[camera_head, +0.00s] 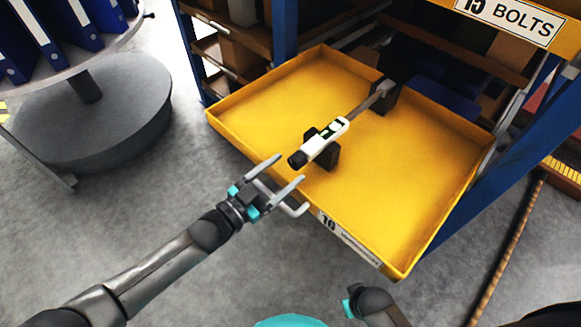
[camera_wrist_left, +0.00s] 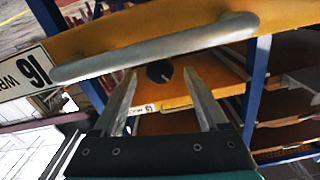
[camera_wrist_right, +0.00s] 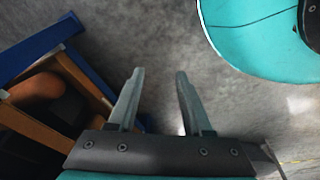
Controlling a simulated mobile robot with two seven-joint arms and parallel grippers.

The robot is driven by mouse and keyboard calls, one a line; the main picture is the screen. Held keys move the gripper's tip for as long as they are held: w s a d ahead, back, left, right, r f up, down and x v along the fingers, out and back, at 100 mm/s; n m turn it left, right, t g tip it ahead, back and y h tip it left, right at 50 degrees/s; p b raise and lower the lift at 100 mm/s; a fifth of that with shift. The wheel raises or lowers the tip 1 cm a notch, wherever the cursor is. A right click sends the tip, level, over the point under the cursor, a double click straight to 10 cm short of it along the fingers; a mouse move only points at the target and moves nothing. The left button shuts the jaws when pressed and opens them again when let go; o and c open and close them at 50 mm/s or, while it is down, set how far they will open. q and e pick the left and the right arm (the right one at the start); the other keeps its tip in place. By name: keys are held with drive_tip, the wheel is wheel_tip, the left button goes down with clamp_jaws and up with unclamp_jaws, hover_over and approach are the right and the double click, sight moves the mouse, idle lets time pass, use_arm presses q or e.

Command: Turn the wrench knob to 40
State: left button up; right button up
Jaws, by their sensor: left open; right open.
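A torque wrench with a white body (camera_head: 325,142) and a grey shaft lies across two dark stands in an open yellow drawer (camera_head: 435,170). Its black knob (camera_head: 297,159) points at the drawer's front edge. The knob shows end-on as a dark disc in the left wrist view (camera_wrist_left: 159,72), beyond my fingertips. Its scale reading is too small to tell. My left gripper (camera_head: 290,167) is open at the drawer front, its fingers pointing at the knob with nothing between them. My right gripper (camera_wrist_right: 160,72) is open and empty, over the floor.
The drawer's grey handle bar (camera_head: 294,210) is close beside my left fingers and crosses the left wrist view (camera_wrist_left: 155,50). Blue rack posts (camera_head: 284,35) flank the drawer. A round grey stand (camera_head: 90,120) with binders is at left. A broom (camera_head: 510,245) leans at right.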

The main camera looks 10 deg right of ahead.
sight(298, 160)
use_arm(q)
drive_tip(key=shift+b+x, duration=0.3)
drive_tip(key=shift+x, duration=1)
drive_tip(key=shift+c, duration=0.2)
clamp_jaws()
